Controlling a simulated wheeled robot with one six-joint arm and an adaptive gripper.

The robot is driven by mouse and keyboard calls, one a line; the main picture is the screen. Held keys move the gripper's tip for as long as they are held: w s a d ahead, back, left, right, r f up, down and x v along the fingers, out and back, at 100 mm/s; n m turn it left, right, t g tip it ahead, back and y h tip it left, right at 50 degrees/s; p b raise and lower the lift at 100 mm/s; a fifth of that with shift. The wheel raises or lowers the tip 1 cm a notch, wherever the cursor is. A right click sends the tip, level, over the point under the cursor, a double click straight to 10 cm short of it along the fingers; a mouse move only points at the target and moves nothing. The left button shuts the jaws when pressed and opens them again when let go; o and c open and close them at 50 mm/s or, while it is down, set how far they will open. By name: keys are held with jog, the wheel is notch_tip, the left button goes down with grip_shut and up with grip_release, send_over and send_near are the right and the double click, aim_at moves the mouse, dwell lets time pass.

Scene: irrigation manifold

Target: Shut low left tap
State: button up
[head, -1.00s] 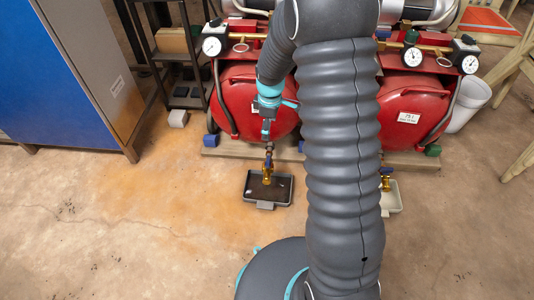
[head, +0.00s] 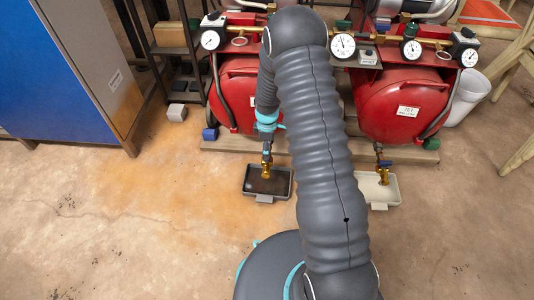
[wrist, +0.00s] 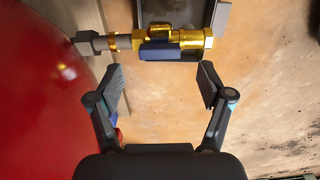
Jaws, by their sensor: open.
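The low left tap is a brass valve (head: 266,172) below the left red tank, above a dark tray (head: 281,187) on the floor. In the wrist view the brass valve (wrist: 190,40) lies across the top on a short pipe from the tank. Its blue handle (wrist: 160,51) shows along the brass body; its exact angle is hard to tell. My gripper (wrist: 162,80) is open and empty. Its two fingertips are apart, on the near side of the handle, with a gap to it and no contact visible. In the head view my arm hides most of the gripper.
A second brass tap (head: 383,174) stands over a pale tray (head: 379,190) under the right red tank (head: 400,105). Gauges and brass pipes run above the tanks. A blue and grey cabinet (head: 60,75) stands at left. The floor in front is clear.

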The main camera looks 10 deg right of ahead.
jog(key=shift+f, duration=2.15)
jog(key=c, duration=1.2)
jog(key=shift+o, duration=0.2)
